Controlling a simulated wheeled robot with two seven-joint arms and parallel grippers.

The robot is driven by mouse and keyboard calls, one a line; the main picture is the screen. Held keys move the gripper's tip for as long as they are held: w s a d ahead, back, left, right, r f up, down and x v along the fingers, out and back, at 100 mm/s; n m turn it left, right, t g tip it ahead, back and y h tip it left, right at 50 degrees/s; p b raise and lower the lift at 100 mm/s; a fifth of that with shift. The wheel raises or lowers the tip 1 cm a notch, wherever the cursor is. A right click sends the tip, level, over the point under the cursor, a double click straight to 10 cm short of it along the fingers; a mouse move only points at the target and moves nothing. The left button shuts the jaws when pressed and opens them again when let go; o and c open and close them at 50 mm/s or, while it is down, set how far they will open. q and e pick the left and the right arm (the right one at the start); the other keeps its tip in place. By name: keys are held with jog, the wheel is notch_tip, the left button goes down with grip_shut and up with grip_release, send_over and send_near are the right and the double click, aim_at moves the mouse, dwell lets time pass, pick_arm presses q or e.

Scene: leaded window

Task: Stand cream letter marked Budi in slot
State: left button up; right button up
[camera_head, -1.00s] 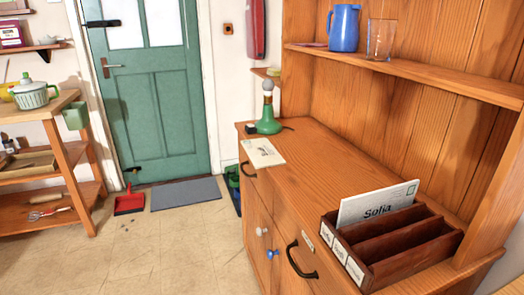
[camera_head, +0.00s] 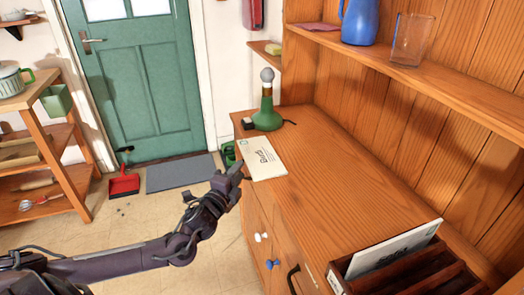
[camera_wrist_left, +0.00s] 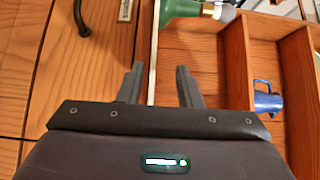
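The cream letter marked Budi (camera_head: 264,160) lies flat at the front edge of the dresser top, its writing upside down in the head view. My left gripper (camera_head: 236,171) is at the letter's near front corner. In the left wrist view its two fingers (camera_wrist_left: 161,85) are apart, with a thin pale strip between them that looks like the letter's edge (camera_wrist_left: 154,45). I cannot tell whether either finger touches it. My right gripper is out of view.
A green lamp-like object (camera_head: 267,112) stands just behind the letter. A shelf above the dresser top (camera_head: 320,185) holds a blue jug (camera_head: 359,22) and a glass (camera_head: 408,38). The top between letter and rack is clear. Knobs and a handle stick out in front.

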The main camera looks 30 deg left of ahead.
aim_at(247, 162)
pick_arm(q)
jog(key=shift+w+a+f, duration=0.15)
jog(key=shift+w, duration=0.85)
jog(key=shift+w+a+f, duration=0.1)
jog(key=shift+w+f, duration=0.05)
jog(key=shift+w, duration=0.9)
jog(key=shift+w+a+f, duration=0.15)
jog(key=shift+w, duration=0.85)
grip_shut()
